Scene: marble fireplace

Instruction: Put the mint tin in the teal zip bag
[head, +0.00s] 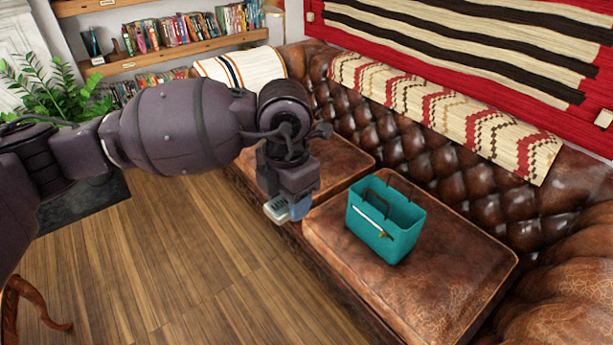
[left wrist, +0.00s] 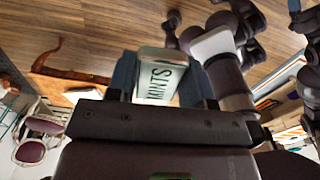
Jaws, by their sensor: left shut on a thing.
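The mint tin (left wrist: 160,76), pale with "MINTS" lettering, is held between the fingers of my left gripper (left wrist: 165,85) in the left wrist view. In the head view the tin (head: 277,208) shows at the fingertips of my left gripper (head: 290,208), above the front edge of the sofa and left of the bag. The teal zip bag (head: 382,235) stands upright on the right seat cushion, its top open and its dark handles raised. A pale zip strip with a pull shows on its front. My right gripper cannot be made out.
The brown leather sofa's cushion (head: 450,285) is clear around the bag. The tufted backrest (head: 440,150) rises behind it, with a patterned blanket (head: 440,110) on top. Wooden floor (head: 190,270) lies in front. A plant (head: 50,90) and bookshelves (head: 165,45) are at the left.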

